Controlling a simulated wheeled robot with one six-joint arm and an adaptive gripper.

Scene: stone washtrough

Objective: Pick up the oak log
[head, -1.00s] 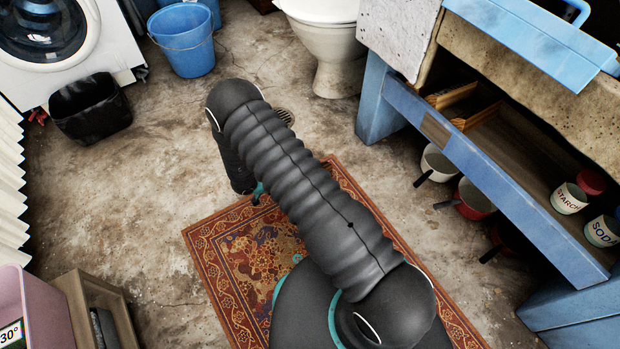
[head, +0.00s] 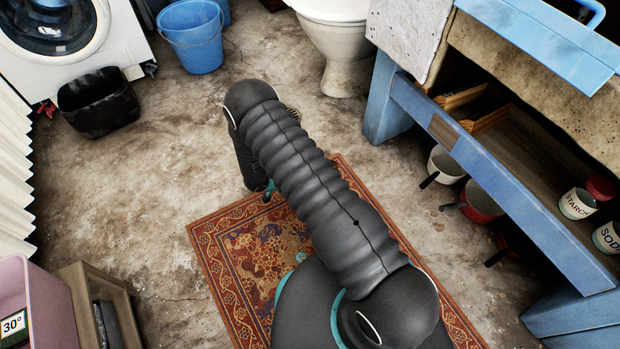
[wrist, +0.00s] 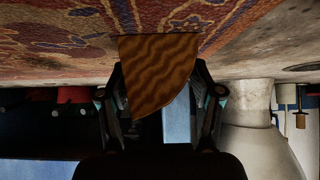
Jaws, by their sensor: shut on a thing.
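The oak log (wrist: 160,65) shows in the wrist view as a brown wedge with dark wavy grain, one rounded edge and a narrow tip. It sits between the two fingers of my gripper (wrist: 160,103), which is shut on it. The wrist picture is upside down, with the floor at the top. In the head view my arm covers the middle, and neither the log nor the fingers can be made out.
A patterned red rug (head: 240,262) lies on the worn floor under my arm. A blue bench (head: 500,180) with pots and tins stands right. A toilet (head: 345,75), blue bucket (head: 193,42), black bin (head: 98,105) and washing machine (head: 120,50) stand behind.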

